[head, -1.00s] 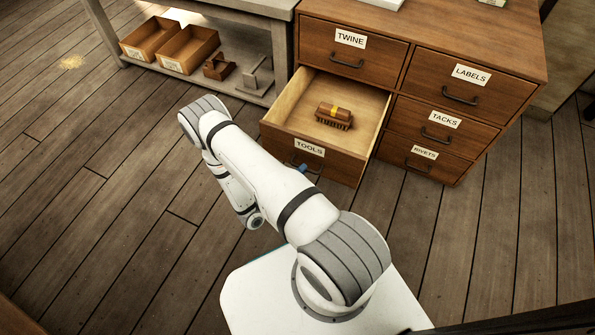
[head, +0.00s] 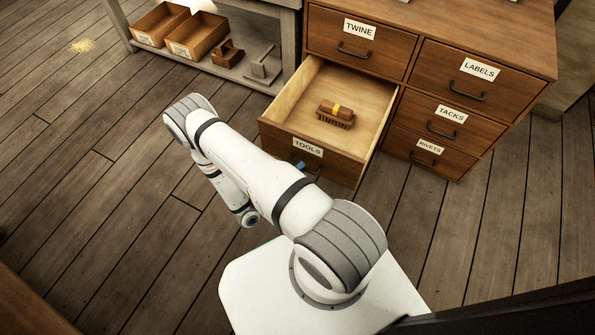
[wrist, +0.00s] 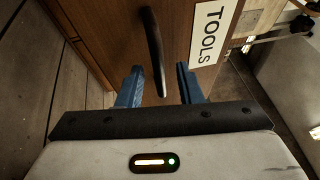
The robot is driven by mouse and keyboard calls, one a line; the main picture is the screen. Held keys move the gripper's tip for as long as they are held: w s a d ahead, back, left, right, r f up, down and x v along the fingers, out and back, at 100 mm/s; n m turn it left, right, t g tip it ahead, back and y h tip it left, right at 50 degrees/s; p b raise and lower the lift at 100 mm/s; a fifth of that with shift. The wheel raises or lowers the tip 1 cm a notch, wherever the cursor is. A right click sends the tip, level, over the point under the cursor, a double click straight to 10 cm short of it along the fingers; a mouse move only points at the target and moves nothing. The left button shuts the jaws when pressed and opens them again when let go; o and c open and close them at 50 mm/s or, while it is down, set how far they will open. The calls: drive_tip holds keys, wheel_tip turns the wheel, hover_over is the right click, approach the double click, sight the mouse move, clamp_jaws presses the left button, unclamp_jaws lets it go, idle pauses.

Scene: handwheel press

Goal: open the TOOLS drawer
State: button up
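The TOOLS drawer (head: 275,132) is the lower left drawer of the wooden cabinet. It stands well out, and its inside shows with a brown brush (head: 337,113) in it. Its dark bow handle (wrist: 152,45) and TOOLS label (wrist: 211,30) show in the wrist view. My gripper (wrist: 160,88) is at the drawer front, its two blue fingers apart. The handle's near end lies between them, with a visible gap on each side. In the head view my arm hides most of the gripper; a blue fingertip shows by the handle.
The TWINE (head: 359,45), LABELS (head: 467,80), TACKS (head: 446,122) and RIVETS (head: 424,155) drawers are shut. A low shelf (head: 232,72) at the back left holds wooden boxes.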

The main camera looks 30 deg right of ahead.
drive_tip(key=p+v, duration=0.1)
drive_tip(key=v, duration=0.6)
drive_tip(key=shift+a+p, duration=0.35)
idle(0.5)
wheel_tip(320, 180, up, 39)
drive_tip(key=w+m+g+y+p, duration=0.2)
drive_tip(key=m+g+y+p, duration=0.75)
drive_tip(key=m+p, duration=0.8)
drive_tip(key=s+a+r+m+t+y+p, duration=0.1)
drive_tip(key=r+m+p, duration=0.4)
drive_tip(key=r, duration=0.7)
drive_tip(key=s+a+r+m+t+y+p, duration=0.1)
drive_tip(key=s+r+m+t+y+p, duration=0.3)
drive_tip(key=r+m, duration=0.4)
drive_tip(key=s+a+r+m+t+y+p, duration=0.1)
drive_tip(key=s+r+m+t+y+p, duration=0.2)
drive_tip(key=r, duration=1.3)
drive_tip(key=s+m+y+p, duration=0.1)
drive_tip(key=m+y+p, duration=0.1)
drive_tip(key=m+p, duration=0.1)
drive_tip(key=shift+r+m, duration=0.4)
drive_tip(key=shift+m, duration=0.05)
